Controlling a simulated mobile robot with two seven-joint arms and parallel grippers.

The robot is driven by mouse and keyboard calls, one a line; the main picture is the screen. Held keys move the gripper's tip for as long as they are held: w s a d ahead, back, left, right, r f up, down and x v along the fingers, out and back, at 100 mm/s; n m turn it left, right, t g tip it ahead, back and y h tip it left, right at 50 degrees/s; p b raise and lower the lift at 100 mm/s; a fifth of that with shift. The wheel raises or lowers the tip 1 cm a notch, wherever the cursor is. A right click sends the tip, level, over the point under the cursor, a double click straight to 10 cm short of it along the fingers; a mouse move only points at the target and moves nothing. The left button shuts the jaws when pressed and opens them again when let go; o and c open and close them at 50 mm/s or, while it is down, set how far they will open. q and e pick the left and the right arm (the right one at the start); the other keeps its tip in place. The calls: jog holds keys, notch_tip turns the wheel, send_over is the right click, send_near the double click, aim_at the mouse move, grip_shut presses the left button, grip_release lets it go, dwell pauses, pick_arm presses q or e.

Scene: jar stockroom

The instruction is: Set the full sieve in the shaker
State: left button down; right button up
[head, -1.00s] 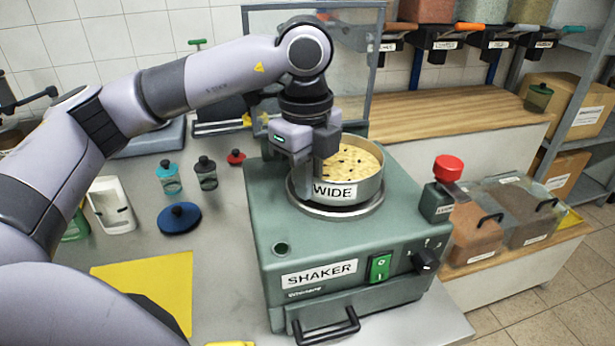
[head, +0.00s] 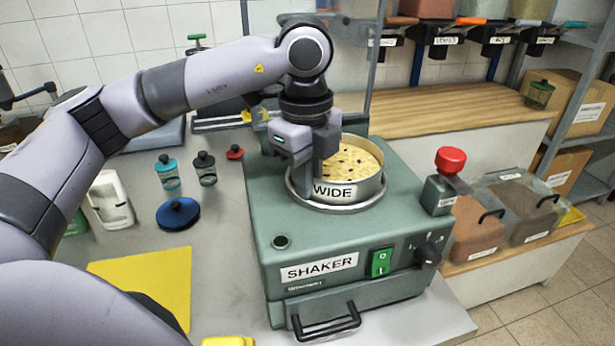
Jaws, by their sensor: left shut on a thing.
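The full sieve (head: 349,191) is a round metal pan labelled WIDE, with pale yellow grain and dark specks in it. It sits level at the round seat on top of the green shaker (head: 400,205); I cannot tell whether it rests fully on it. My left gripper (head: 318,178) is shut on the sieve's left rim, and the fingers hide part of the wall there. The shaker has a green switch (head: 381,263), a dark knob (head: 428,256) and a red-topped button (head: 450,160). My right gripper is not in view.
A blue round lid (head: 178,214), small teal (head: 167,172) and dark jars (head: 205,168), a white scoop-like holder (head: 111,200) and a yellow mat (head: 150,280) lie left of the shaker. A clear guard panel (head: 345,105) stands behind. Lidded bins (head: 485,225) stand at right.

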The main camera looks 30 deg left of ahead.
pick_arm(q)
jog(key=shift+r, duration=0.25)
jog(key=shift+r+p, duration=0.4)
jog(key=shift+r, duration=0.1)
jog(key=shift+r, duration=0.1)
jog(key=shift+f+b, duration=0.7)
jog(key=shift+f, duration=0.15)
dwell(0.7)
jog(key=c, duration=1.5)
grip_release()
jog(key=shift+c, duration=0.2)
jog(key=shift+r, duration=0.1)
notch_tip(320, 180, up, 11)
jog(key=p, duration=0.7)
jog(key=shift+s+p, duration=0.15)
jog(key=shift+p, duration=0.25)
